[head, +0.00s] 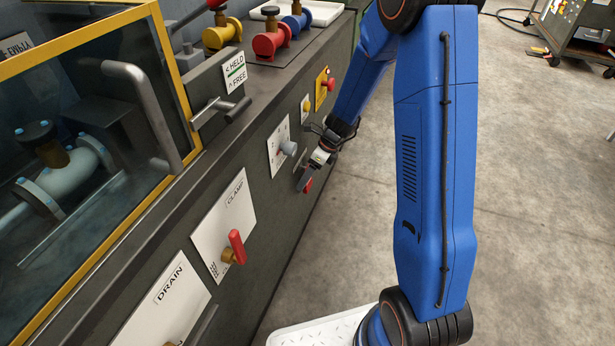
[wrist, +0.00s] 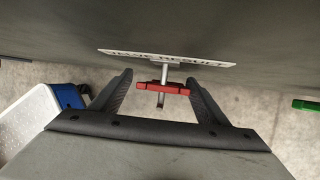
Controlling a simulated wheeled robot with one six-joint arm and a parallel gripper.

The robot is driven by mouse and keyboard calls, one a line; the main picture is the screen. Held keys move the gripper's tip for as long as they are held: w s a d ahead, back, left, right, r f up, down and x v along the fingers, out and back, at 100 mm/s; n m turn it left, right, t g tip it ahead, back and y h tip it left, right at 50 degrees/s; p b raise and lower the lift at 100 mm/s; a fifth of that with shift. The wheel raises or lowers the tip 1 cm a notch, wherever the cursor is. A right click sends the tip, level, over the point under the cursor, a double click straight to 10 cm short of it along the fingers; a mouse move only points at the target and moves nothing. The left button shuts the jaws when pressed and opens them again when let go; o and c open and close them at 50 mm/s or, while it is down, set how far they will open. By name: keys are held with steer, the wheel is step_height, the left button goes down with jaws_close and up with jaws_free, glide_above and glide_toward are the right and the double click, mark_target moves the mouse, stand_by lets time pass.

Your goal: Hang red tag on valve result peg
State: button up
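The red tag (wrist: 150,90) is on the valve result peg (wrist: 164,70) in the wrist view. The peg's metal tip shows on the near side of the tag. The peg stands out from a white label plate (wrist: 130,54) whose lettering appears upside down. My gripper (wrist: 160,84) is open, with one finger on each side of the tag. A gap shows at the left finger; the right finger is very close, and I cannot tell whether it touches. In the head view my gripper (head: 304,180) is low at the bench front, beside the red tag (head: 308,186).
The bench front carries a clamp plate with a red lever (head: 236,246), a drain plate (head: 165,300) and a grey knob (head: 288,149). A green piece (wrist: 305,105) shows at the right in the wrist view. Open concrete floor lies right of the bench; a cart (head: 580,30) stands far back.

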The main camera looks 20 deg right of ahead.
steer(key=v, duration=1.6)
steer(key=s+r+n+t+h, duration=0.1)
steer(key=s+r+n, duration=0.5)
steer(key=s+n, duration=0.15)
steer(key=s+r+n+h, duration=0.1)
steer(key=s+r+n, duration=0.5)
steer(key=s, duration=0.3)
steer(key=s+d+r+n+t+h, duration=0.1)
steer(key=s+n, duration=0.5)
steer(key=s, duration=0.2)
steer(key=s+d+r+n+t+h, duration=0.1)
steer(key=s+n+t+h, duration=0.1)
steer(key=s+n, duration=0.4)
steer(key=shift+s+r, duration=0.35)
steer(key=shift+s, duration=0.8)
steer(key=shift+d, duration=0.1)
